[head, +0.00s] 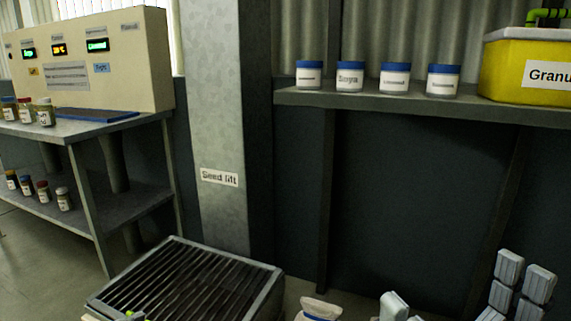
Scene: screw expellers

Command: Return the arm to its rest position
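No part of either arm can be made out for certain in the head view, and neither gripper shows. A small yellow-green piece (135,316) is cut off at the bottom left edge, too little of it to tell what it is.
A slatted grate (185,285) lies low in front of the "Seed lift" column (222,120). A control panel (90,60) stands on a table at left, with jars nearby. Blue-lidded jars (349,77) and a yellow bin (525,70) stand on the right shelf. Grey blocks (509,267) lie lower right.

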